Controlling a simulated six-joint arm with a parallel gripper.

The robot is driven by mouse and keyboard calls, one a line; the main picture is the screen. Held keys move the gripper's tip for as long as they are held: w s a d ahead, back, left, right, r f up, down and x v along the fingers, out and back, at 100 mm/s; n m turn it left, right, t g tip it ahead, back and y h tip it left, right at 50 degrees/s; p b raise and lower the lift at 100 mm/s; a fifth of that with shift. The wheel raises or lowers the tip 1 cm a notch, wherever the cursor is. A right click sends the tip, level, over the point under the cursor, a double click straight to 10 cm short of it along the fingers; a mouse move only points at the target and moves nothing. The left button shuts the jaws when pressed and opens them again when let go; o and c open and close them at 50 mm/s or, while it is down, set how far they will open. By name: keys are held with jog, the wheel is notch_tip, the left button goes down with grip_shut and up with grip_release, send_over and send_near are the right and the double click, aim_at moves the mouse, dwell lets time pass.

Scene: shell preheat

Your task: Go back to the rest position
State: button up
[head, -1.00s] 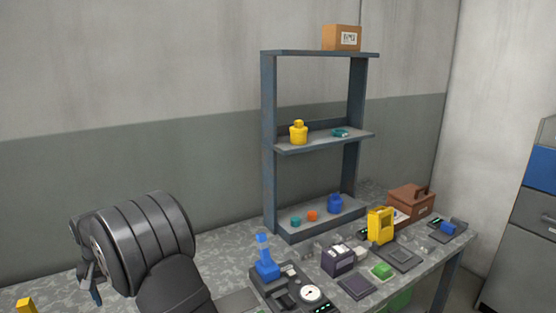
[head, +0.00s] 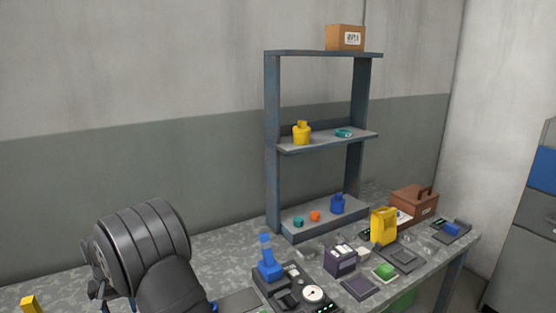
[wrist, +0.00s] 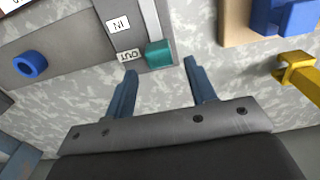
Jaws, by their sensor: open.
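My gripper (wrist: 158,78) shows in the wrist view with its two blue-grey fingers apart and nothing between them. Past the fingertips is a grey panel (wrist: 90,25) with IN and OUT labels and a teal block (wrist: 159,54) at its edge. The fingertips appear apart from the block. In the head view my dark arm fills the lower left, and the fingers are largely hidden there.
A blue-handled device (head: 269,268), a yellow canister (head: 383,226) and a brown toolbox (head: 413,203) crowd the right side.

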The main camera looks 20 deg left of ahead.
jog(key=f, duration=0.4)
jog(key=shift+s+d+f, duration=0.2)
jog(key=shift+s+d, duration=0.05)
jog(key=shift+s, duration=0.05)
jog(key=s+d, duration=0.3)
notch_tip(320, 180, up, 19)
jog(key=n, duration=0.8)
jog(key=shift+w, duration=0.1)
